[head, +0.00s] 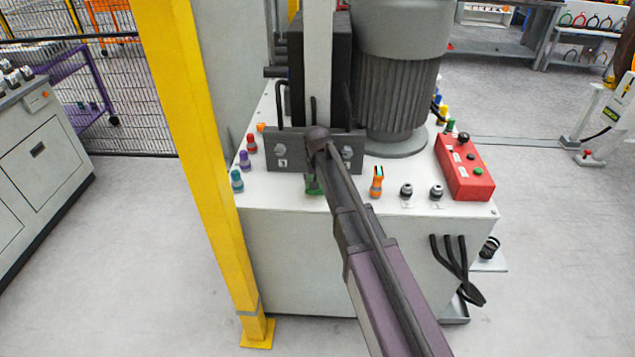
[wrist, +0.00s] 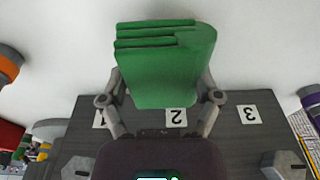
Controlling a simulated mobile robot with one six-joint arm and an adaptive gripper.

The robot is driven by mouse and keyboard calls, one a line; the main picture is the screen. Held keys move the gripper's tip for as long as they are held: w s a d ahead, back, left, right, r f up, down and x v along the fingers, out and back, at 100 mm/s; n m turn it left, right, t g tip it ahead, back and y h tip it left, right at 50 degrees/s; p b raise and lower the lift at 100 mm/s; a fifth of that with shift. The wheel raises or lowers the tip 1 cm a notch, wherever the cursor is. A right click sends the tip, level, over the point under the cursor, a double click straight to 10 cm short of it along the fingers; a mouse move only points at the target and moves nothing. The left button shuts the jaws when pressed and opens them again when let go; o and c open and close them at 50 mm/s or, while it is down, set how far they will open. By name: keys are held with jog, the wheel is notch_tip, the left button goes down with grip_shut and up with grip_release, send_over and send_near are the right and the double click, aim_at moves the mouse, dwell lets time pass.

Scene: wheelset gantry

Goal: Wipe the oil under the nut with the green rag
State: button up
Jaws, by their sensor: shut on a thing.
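The folded green rag (wrist: 165,65) is pinched between the two fingers of my gripper (wrist: 162,90) in the wrist view. In the head view a bit of the rag (head: 312,187) shows beside my arm, low in front of the dark plate (head: 262,150). The plate carries labels 1, 2 and 3, upside down in the wrist view; label 2 is right by the rag. Hex nuts sit on the plate at the left (head: 280,149) and right (head: 347,152); my arm hides its middle. I see no oil. I cannot tell whether the rag touches the white top.
The white cabinet top (head: 410,208) holds an orange-black device (head: 377,181), small coloured fittings at the left (head: 237,181), and a red control box (head: 463,168). A grey motor (head: 398,90) stands behind. A yellow post (head: 205,165) rises at the left.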

aim_at(306, 193)
notch_tip(306, 193, down, 3)
jog(key=shift+r+b, duration=0.1)
jog(key=shift+b, duration=1)
jog(key=shift+a+r, duration=0.15)
jog(key=shift+a, duration=0.15)
jog(key=shift+w+a, duration=0.1)
jog(key=shift+a, duration=1.55)
jog(key=shift+d, duration=2.05)
notch_tip(306, 193, up, 8)
jog(key=p, duration=0.8)
jog(key=shift+f, duration=0.25)
jog(key=shift+f, duration=0.2)
jog(key=shift+f+b, duration=2.85)
jog(key=shift+b, duration=0.25)
